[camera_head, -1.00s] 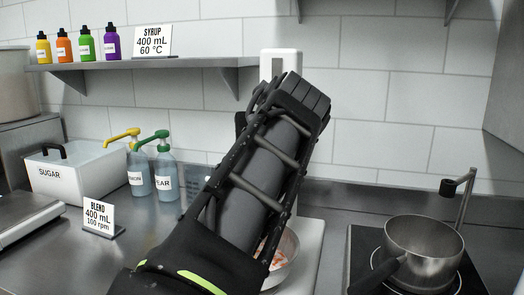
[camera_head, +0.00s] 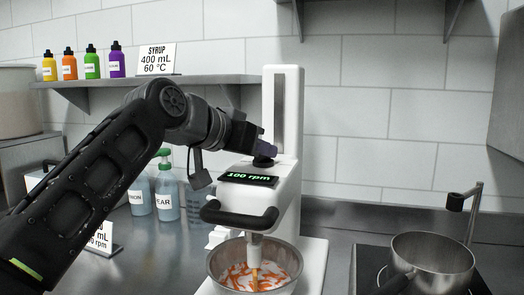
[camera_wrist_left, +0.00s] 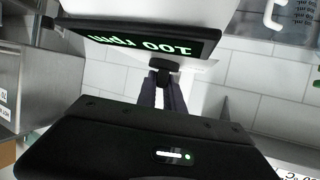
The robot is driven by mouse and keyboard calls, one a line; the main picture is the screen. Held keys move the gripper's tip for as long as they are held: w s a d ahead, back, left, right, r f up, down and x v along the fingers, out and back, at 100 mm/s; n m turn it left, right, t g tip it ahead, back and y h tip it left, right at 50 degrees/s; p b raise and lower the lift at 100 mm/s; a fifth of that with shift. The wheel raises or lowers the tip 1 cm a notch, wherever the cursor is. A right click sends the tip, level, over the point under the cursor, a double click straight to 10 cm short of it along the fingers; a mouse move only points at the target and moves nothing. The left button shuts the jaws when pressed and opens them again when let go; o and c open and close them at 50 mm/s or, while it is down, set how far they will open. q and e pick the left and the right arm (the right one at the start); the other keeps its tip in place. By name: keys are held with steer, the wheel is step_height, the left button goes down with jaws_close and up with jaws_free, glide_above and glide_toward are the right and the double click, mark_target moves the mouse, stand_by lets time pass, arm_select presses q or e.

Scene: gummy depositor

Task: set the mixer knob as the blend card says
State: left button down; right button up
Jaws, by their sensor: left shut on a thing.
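The white mixer (camera_head: 285,110) stands on the counter, and its display (camera_head: 249,179) reads 100 rpm in green. The same display (camera_wrist_left: 150,42) shows upside down in the left wrist view. The dark mixer knob (camera_head: 263,162) sits on top, behind the display. My left gripper (camera_head: 266,148) is shut on the knob; its fingers (camera_wrist_left: 165,85) meet the knob (camera_wrist_left: 164,64) in the left wrist view. The blend card (camera_head: 104,240) at lower left is partly hidden by my left arm; "rpm" shows. My right gripper is not in view.
A bowl (camera_head: 214,266) with white and orange contents sits under the mixer. A pot (camera_head: 432,262) stands on the burner at right. Pump bottles (camera_head: 167,196) stand behind my arm. The shelf (camera_head: 215,80) holds small bottles and the syrup card (camera_head: 157,60).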

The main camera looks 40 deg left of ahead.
arm_select(q)
steer(key=shift+h, duration=0.3)
steer(key=c, duration=1.5)
jaws_free()
steer(key=shift+o, duration=0.2)
steer(key=v, duration=0.7)
steer(key=shift+s+r, duration=0.1)
steer(key=shift+r, duration=0.05)
steer(key=shift+s, duration=0.3)
